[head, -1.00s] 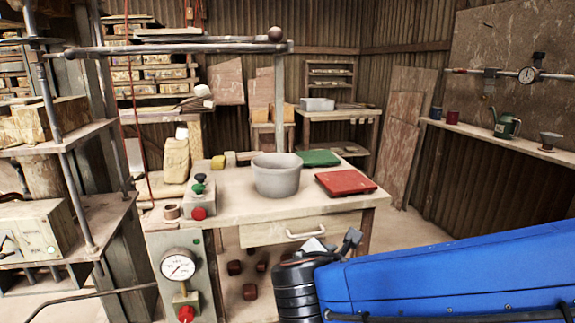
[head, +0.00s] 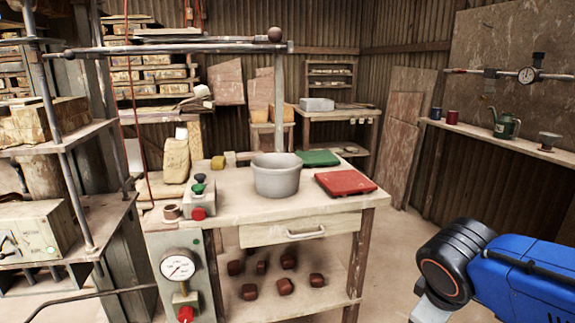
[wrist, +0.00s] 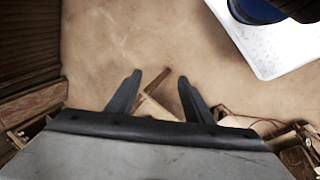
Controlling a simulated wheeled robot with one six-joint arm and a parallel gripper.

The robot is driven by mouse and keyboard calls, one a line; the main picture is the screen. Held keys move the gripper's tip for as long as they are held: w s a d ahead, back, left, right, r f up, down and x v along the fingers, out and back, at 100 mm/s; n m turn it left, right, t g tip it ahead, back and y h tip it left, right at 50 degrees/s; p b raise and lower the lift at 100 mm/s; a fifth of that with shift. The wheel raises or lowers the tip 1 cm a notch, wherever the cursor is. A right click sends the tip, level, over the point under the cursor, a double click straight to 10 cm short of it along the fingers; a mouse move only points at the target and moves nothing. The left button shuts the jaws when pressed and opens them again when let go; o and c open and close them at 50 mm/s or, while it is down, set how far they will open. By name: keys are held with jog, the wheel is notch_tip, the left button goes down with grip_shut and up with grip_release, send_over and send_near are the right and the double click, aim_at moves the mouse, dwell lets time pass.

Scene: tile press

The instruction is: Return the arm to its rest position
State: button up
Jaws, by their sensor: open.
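My gripper (wrist: 158,95) shows in the wrist view with its two dark fingers spread apart and nothing between them. Behind the fingers is a tan, dusty surface, apart from them. In the head view my blue arm reaches in from the lower right corner, and the gripper itself is out of that picture below. The arm is clear of the workbench (head: 225,218), to the right of it.
On the workbench stand a grey bucket (head: 277,178), a red tray (head: 345,182), a green tray (head: 318,158) and a button box (head: 199,199). Several dark red blocks (head: 285,286) lie on its lower shelf. A wall shelf (head: 515,145) is at right. Open floor lies right of the bench.

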jog(key=s+m+y, duration=0.1)
jog(key=m, duration=0.1)
jog(key=s+m, duration=0.1)
jog(key=m, duration=0.2)
jog(key=s+m+t+y, duration=0.1)
jog(key=m, duration=0.1)
jog(key=shift+d+r+m+y, duration=0.15)
jog(key=shift+r+m+y, duration=0.15)
dwell(2.5)
